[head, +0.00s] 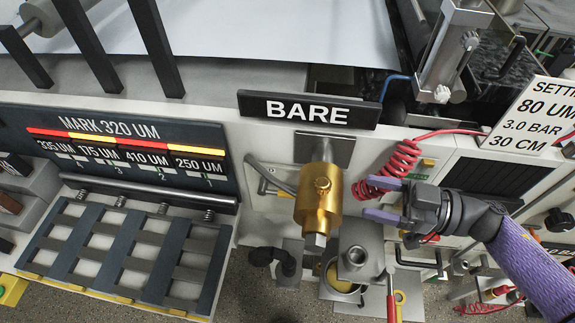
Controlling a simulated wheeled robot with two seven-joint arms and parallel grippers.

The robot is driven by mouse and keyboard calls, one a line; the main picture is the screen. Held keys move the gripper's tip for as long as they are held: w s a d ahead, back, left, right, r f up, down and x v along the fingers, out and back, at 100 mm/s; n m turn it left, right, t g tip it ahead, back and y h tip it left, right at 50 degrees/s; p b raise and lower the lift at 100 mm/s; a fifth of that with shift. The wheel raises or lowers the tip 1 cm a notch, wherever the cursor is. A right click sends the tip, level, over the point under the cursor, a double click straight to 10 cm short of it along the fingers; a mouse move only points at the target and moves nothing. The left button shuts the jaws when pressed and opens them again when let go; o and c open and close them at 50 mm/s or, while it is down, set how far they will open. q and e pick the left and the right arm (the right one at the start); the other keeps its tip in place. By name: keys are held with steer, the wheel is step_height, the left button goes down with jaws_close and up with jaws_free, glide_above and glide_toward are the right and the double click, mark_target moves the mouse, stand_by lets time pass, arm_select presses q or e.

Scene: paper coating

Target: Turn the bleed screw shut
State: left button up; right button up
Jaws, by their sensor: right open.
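A brass cylindrical fitting (317,203) hangs below a grey plate under the BARE sign. I cannot tell for sure which of these is the bleed screw. My right gripper (366,197) is just right of the brass fitting, its two purple fingers pointing left at it. The fingers are apart with nothing between them, and they do not appear to touch the fitting. My left gripper is not in view.
A red coiled hose (398,162) hangs behind and above my right gripper. A grey block with a round socket (357,257) stands below it, near a red-handled tool (391,300). A black elbow (278,260) is lower left. The BARE sign (308,110) juts out above.

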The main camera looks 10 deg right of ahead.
mark_target(322, 182)
steer(key=p+x, duration=0.2)
steer(key=x, duration=0.7)
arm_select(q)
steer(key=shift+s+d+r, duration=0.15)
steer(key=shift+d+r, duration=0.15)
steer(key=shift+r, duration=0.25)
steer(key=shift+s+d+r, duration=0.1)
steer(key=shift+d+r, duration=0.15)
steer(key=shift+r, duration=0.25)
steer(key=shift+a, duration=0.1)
arm_select(e)
jaws_close()
